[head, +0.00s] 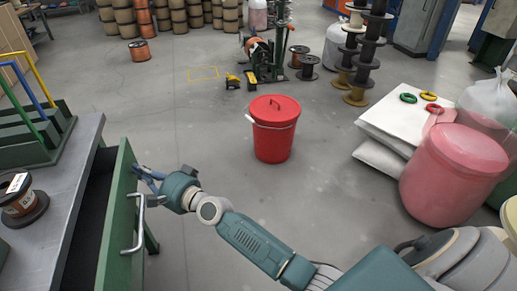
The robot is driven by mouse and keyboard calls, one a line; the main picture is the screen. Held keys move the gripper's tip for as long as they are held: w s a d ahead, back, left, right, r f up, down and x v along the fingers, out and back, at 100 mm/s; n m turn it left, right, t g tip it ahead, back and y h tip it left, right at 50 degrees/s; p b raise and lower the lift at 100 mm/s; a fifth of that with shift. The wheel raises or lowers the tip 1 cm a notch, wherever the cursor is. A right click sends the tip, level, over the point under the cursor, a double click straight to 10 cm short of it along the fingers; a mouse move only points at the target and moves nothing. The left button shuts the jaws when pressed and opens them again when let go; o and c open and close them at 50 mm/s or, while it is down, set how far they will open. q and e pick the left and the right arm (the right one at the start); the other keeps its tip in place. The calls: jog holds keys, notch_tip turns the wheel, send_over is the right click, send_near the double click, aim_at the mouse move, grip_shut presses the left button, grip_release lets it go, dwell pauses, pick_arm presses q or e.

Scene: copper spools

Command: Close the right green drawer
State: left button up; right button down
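The green drawer (117,215) stands pulled out from the grey-topped workbench (50,200) at the left, and a dark gap shows between its front and the bench. A bent metal handle (139,228) is on its front face. My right gripper (143,178) is at the outer side of the drawer front, near the handle's far end. I cannot tell whether it touches the drawer, or how far its fingers are apart. My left gripper is not in view.
A copper spool (22,204) and green racks (35,140) stand on the bench. A red lidded bucket (274,130) stands on the floor ahead. A pink barrel (450,175) and white sacks (380,157) are at the right. The floor between is clear.

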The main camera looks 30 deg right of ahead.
jog(key=w+a, duration=0.1)
jog(key=a, duration=0.2)
jog(key=w+a, duration=0.1)
jog(key=a, duration=0.2)
jog(key=w+a, duration=0.1)
jog(key=a, duration=0.2)
jog(key=shift+w+a, duration=0.1)
jog(key=shift+a, duration=0.4)
jog(key=shift+r, duration=0.1)
